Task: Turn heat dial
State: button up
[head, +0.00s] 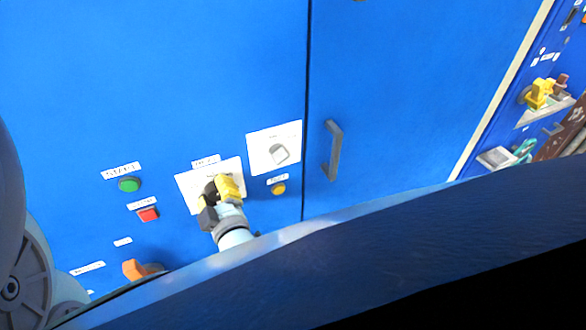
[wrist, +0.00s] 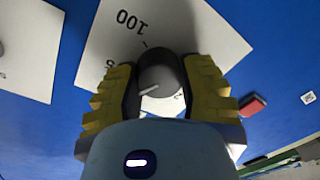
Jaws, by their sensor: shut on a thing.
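The heat dial (wrist: 160,72) is a dark round knob with a pale pointer line, on a white scale plate (wrist: 115,35) marked "100". My gripper (wrist: 158,90) has its yellow-and-black fingers on both sides of the dial, shut on it. Part of the scale is hidden behind the fingers.
On the blue panel are a green button (head: 129,185), a red button (head: 148,214), a yellow button (head: 278,189), an orange knob (head: 134,269) and a white-plated switch (head: 279,153). A grey door handle (head: 332,150) sticks out on the right.

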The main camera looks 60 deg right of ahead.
jog(key=m+p, duration=0.1)
jog(key=m, duration=0.3)
jog(key=shift+m, duration=0.3)
jog(key=m, duration=0.4)
jog(key=shift+d, duration=0.1)
jog(key=m, duration=0.5)
jog(key=shift+t+b, duration=0.3)
jog(key=shift+f+m+h+b, duration=0.1)
jog(key=shift+m+h+b, duration=0.3)
jog(key=shift+m, duration=1.5)
jog(key=shift+s+d+m, duration=0.1)
jog(key=shift+m, duration=0.6)
jog(key=o, duration=1.2)
